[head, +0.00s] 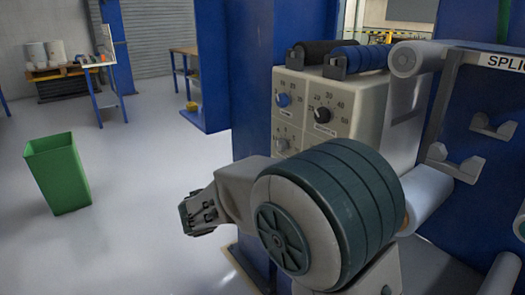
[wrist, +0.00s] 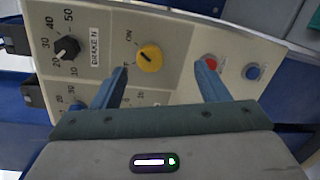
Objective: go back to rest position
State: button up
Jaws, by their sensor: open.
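In the wrist view, the two blue fingers of my gripper (wrist: 162,68) are spread wide apart with nothing between them that they touch. They point at a beige control panel (wrist: 180,25). The yellow knob (wrist: 149,58) shows between the fingertips, nearer the left one; how far off the panel the tips are is hard to tell. In the head view, my bulky grey and dark green arm (head: 340,195) is folded in front of the machine, and I cannot make out the fingers there.
A black dial (wrist: 66,48), a red button (wrist: 210,63) and a blue button (wrist: 252,71) surround the knob. Film rollers (head: 428,190) sit right of my arm. A green bin (head: 58,172) stands on open floor at left; workbenches are further back.

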jog(key=s+d+r+m+g+y+p, duration=0.45)
jog(key=s+d+g+y+p, duration=0.2)
jog(key=s+d+p, duration=0.35)
jog(key=s+a+r+m+y+p, duration=0.2)
jog(key=s+r+m+y+p, duration=0.3)
jog(key=s, duration=0.6)
notch_tip(320, 180, up, 3)
jog(key=t+y+p, duration=0.1)
jog(key=y+p, duration=0.2)
jog(key=p, duration=0.1)
jog(key=shift+f, duration=0.15)
